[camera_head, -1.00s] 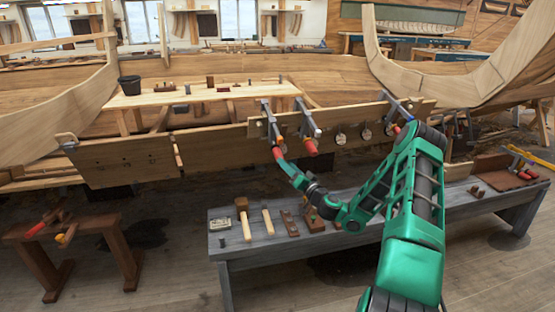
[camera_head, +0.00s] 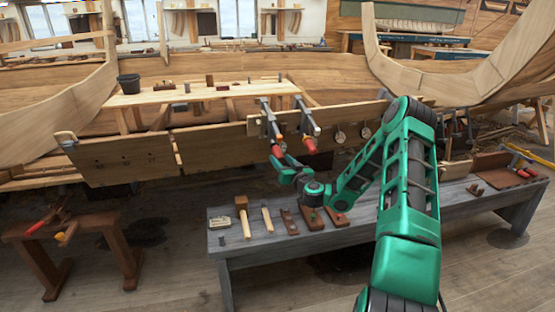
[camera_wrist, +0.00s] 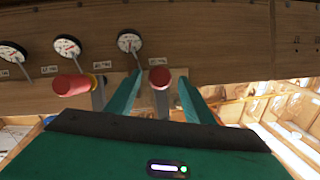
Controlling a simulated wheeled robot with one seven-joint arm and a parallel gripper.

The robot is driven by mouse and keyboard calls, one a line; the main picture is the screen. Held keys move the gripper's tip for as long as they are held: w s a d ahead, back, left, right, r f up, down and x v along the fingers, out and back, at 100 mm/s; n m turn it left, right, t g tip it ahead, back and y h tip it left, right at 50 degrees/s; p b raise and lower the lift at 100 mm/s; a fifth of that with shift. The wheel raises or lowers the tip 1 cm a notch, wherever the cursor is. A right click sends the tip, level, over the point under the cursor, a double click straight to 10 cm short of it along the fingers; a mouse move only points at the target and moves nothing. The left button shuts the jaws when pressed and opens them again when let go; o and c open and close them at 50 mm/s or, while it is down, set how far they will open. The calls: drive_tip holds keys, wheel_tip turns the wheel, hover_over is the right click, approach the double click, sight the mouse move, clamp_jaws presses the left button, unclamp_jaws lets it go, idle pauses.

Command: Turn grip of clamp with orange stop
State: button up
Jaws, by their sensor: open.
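Two bar clamps with red grips hang close together on the plank in the head view. The left clamp (camera_head: 266,118) has its red grip (camera_head: 277,150) at my gripper (camera_head: 279,158). The right clamp (camera_head: 305,112) has a red grip (camera_head: 310,145) clear of it. In the wrist view my gripper (camera_wrist: 160,92) is open, with one finger on each side of a red grip (camera_wrist: 160,77), with gaps showing.
Round dials (camera_wrist: 66,46) sit on the plank (camera_wrist: 215,55) behind the grips. Below, a grey bench (camera_head: 262,250) holds a mallet (camera_head: 242,207) and other tools. A bucket (camera_head: 129,84) stands on the staging board (camera_head: 215,93).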

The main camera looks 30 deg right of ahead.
sight(281, 159)
drive_tip(key=shift+w+d, duration=0.15)
drive_tip(key=shift+w, duration=0.8)
drive_tip(key=shift+w+d, duration=0.1)
drive_tip(key=shift+w, duration=0.85)
drive_tip(key=c, duration=1)
